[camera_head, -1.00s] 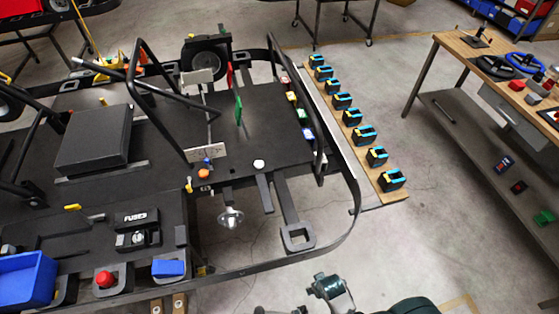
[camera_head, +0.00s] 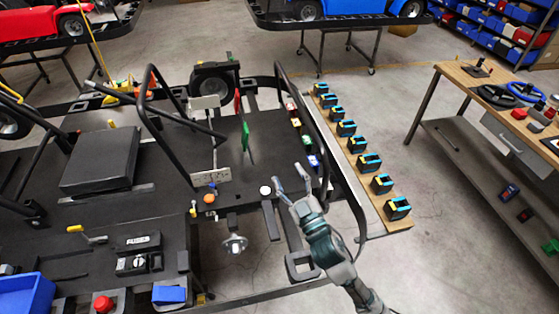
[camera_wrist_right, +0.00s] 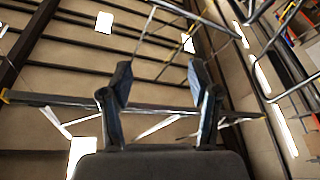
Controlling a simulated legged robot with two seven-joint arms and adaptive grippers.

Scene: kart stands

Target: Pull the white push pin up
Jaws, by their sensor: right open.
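The white push pin (camera_head: 265,190) shows as a small round white knob on the front edge of the black kart floor (camera_head: 160,200). My right gripper (camera_head: 291,182) is open and empty just to the right of the white knob, with its fingers spread and pointing up and away. It seems apart from the knob; its height above it is hard to judge. In the right wrist view the two fingers (camera_wrist_right: 160,82) are apart with nothing between them, against the ceiling and walls; the knob does not show there. My left gripper is not in view.
An orange knob (camera_head: 209,198) is left of the white one. A green pedal (camera_head: 246,134) stands behind. Colored blocks (camera_head: 308,143) line the kart's right side, beside a black frame tube (camera_head: 322,165). A wooden board (camera_head: 371,202) with black-and-blue blocks lies to the right.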

